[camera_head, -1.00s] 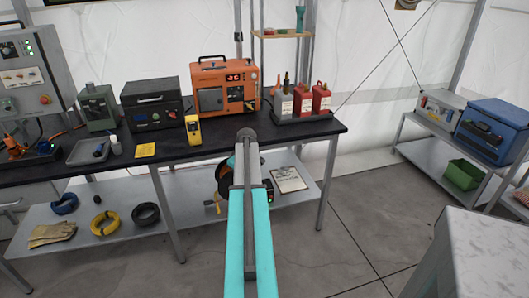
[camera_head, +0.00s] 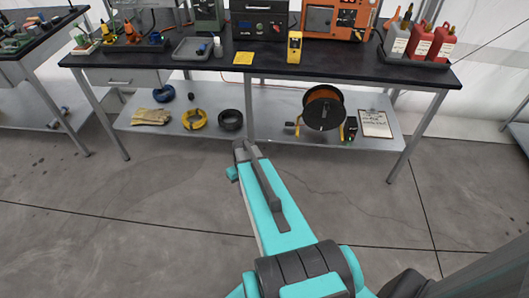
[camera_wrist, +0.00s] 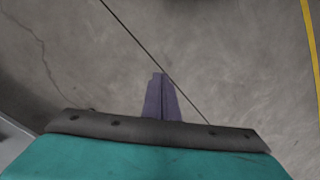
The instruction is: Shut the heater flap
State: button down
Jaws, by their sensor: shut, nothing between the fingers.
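The orange box (camera_head: 338,18), which looks like the heater, stands at the back of the black-topped bench, its top cut off by the frame's upper edge in the head view. A grey panel (camera_head: 318,20) on its front left may be the flap. I cannot tell whether it stands open. My gripper (camera_wrist: 160,75) shows in the wrist view with its two purple fingers together and empty, above the bare concrete floor. It is apart from the bench and the heater. In the head view my arm reaches forward, low before the bench, and the fingers cannot be made out.
A yellow handheld device (camera_head: 294,47) stands before the orange box, beside a yellow note (camera_head: 243,58). A black box (camera_head: 259,20) is to its left, red and grey bottles (camera_head: 420,42) to its right. The lower shelf (camera_head: 275,127) holds a cable reel (camera_head: 324,108) and coils. Floor in front is clear.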

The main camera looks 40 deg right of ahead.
jog(key=s+a+f+g, duration=0.2)
jog(key=s+a+f, duration=0.2)
jog(key=s+a, duration=0.7)
jog(key=s+a+f+n+g+h, duration=0.1)
jog(key=s+a+f, duration=0.3)
jog(key=s+a, duration=0.7)
jog(key=shift+s+a+g+h, duration=0.2)
jog(key=shift+a+g+h, duration=0.15)
jog(key=shift+g, duration=0.55)
jog(key=shift+f, duration=0.1)
jog(key=shift+s, duration=0.15)
